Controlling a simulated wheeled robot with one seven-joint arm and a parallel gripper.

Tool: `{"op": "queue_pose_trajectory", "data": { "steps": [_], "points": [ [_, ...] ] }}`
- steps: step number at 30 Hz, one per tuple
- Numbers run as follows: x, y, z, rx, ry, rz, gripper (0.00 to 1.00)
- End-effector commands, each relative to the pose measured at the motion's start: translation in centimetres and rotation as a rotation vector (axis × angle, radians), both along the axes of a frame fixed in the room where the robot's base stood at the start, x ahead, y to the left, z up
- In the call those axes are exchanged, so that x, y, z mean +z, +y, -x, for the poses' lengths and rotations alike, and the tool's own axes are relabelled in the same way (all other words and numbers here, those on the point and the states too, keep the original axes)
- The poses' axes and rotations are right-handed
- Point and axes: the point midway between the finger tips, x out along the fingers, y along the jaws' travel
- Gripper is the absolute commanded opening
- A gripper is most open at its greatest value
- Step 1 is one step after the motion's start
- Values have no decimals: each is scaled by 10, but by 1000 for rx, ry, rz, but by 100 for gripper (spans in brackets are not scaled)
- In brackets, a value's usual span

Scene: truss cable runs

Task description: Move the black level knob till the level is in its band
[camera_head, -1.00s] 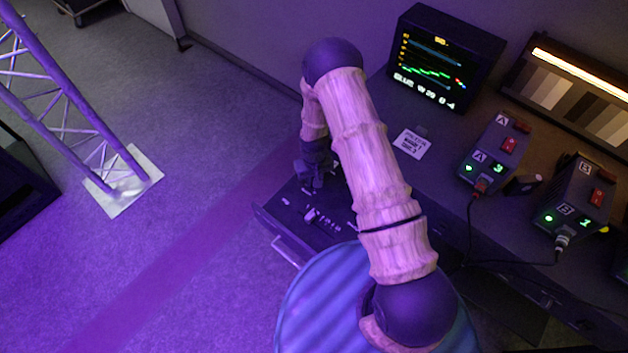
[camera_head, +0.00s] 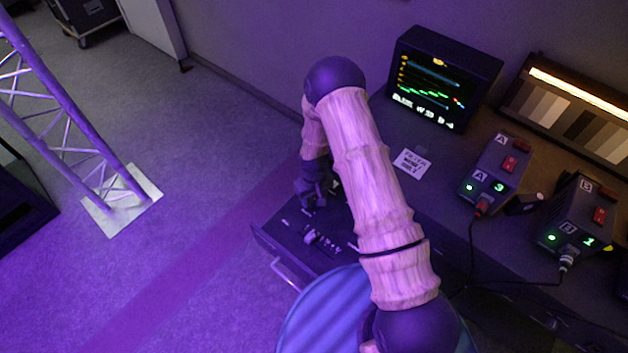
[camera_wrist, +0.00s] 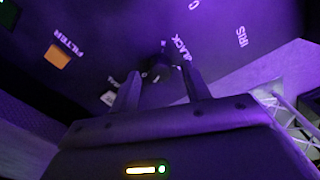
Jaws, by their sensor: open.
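The black level knob (camera_wrist: 158,70) is a small dark shape beside the word BLACK on the dark control panel in the wrist view. My gripper (camera_wrist: 162,80) is open, with one finger on each side of the knob. I cannot tell whether either finger touches it. In the head view my gripper (camera_head: 311,198) is low over the panel (camera_head: 290,232), and my arm hides part of that panel. The monitor (camera_head: 472,66) shows a green trace, blue and orange marks and a line of white text below, too small to read surely.
An orange FILTER button (camera_wrist: 57,56) and the IRIS label (camera_wrist: 241,36) flank the knob. Unit A (camera_head: 492,172) and unit B (camera_head: 577,216), with cables, stand right on the desk, below a lit grey chart (camera_head: 580,107). A truss (camera_head: 75,120) stands left on open floor.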

Motion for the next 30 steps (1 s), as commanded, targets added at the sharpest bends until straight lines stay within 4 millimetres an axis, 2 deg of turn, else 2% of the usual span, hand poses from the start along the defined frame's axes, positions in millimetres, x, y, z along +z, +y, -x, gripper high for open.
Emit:
{"op": "queue_pose_trajectory", "data": {
  "steps": [11, 24, 30],
  "points": [
    [56, 0, -1, -1, -4, -1, 47],
    [133, 0, -1, 1, -5, -1, 47],
    [160, 0, -1, 0, -2, -1, 47]
  ]
}}
